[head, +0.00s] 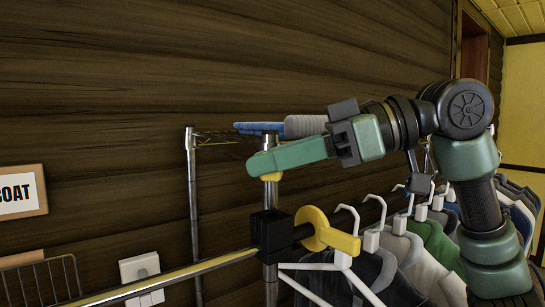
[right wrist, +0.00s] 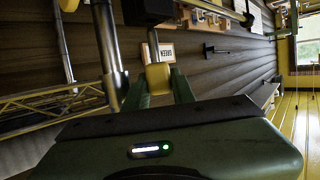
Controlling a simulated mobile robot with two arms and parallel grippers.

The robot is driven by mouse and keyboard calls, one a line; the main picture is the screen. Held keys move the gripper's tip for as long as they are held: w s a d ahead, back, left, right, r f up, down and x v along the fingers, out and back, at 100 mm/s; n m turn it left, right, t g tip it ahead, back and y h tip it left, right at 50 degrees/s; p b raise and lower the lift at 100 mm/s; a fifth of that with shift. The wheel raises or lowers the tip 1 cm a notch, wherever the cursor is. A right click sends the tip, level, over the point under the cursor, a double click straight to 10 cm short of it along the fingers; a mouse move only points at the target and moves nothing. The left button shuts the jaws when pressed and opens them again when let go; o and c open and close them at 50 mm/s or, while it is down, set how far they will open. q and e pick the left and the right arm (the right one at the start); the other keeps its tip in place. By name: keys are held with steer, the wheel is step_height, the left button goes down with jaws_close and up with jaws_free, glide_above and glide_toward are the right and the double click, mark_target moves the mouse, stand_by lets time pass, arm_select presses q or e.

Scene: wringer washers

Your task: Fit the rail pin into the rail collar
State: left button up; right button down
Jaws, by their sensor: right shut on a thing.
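The rail pin shows as a small yellow piece (head: 271,177) under my right gripper's fingertips. In the right wrist view the yellow piece (right wrist: 157,77) sits between the two green fingers. My right gripper (head: 262,165) is shut on it, in front of the chrome post; the fingers hide most of it. The black block on the post, which looks like the rail collar (head: 270,233), is below the gripper, with a visible gap between. A yellow ring with a tab (head: 318,230) is beside the block at its right. My left gripper is not in view.
A chrome rail (head: 175,278) runs from the lower left to the black block. Clothes on white hangers (head: 430,245) hang at the right. Another post (head: 194,215) stands behind at left, before the dark plank wall (head: 110,100). Blue and grey things (head: 304,126) are behind the gripper.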

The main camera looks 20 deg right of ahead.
mark_target(273, 194)
steer(key=shift+f+b, duration=1.1)
steer(key=shift+f, duration=0.95)
stand_by(1.6)
steer(key=shift+f, duration=0.65)
stand_by(1.1)
steer(key=c, duration=1.1)
jaws_free()
steer(key=shift+s+r, duration=0.15)
steer(key=shift+r, duration=0.05)
steer(key=shift+r, duration=0.15)
steer(key=o, duration=0.4)
steer(key=shift+c, duration=0.2)
steer(key=shift+s+r, duration=0.1)
steer(key=shift+d+r, duration=0.1)
steer(key=shift+r, duration=0.05)
